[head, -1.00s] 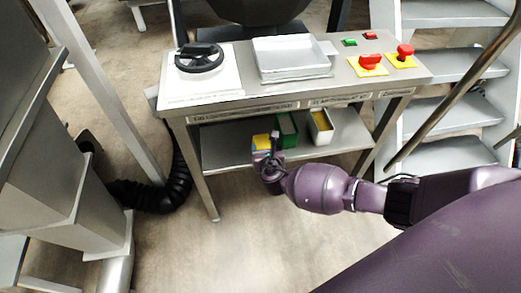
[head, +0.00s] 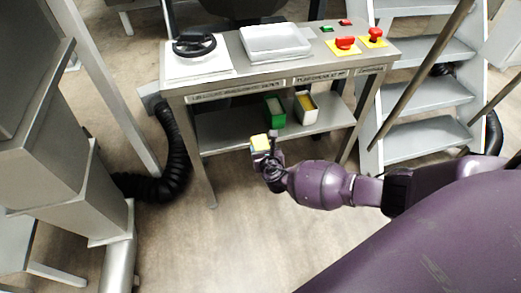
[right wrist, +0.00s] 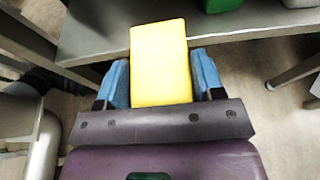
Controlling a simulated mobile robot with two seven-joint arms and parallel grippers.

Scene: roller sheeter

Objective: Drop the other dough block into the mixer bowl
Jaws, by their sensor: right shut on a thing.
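My right gripper (head: 266,150) is shut on a yellow dough block (head: 260,142), held in front of the table's lower shelf. In the right wrist view the yellow block (right wrist: 160,62) sits between the two blue fingers of the gripper (right wrist: 163,85) and sticks out past them. No mixer bowl can be made out for certain; a dark rounded shape behind the table is cut off by the top edge of the head view. My left gripper is not in view.
A steel table (head: 290,70) carries a black handwheel (head: 194,43), a metal tray (head: 275,43) and red buttons (head: 345,43). On its lower shelf (head: 225,128) stand a green bin (head: 275,112) and a white bin (head: 305,108) with yellow inside. Steps (head: 430,95) rise at the right.

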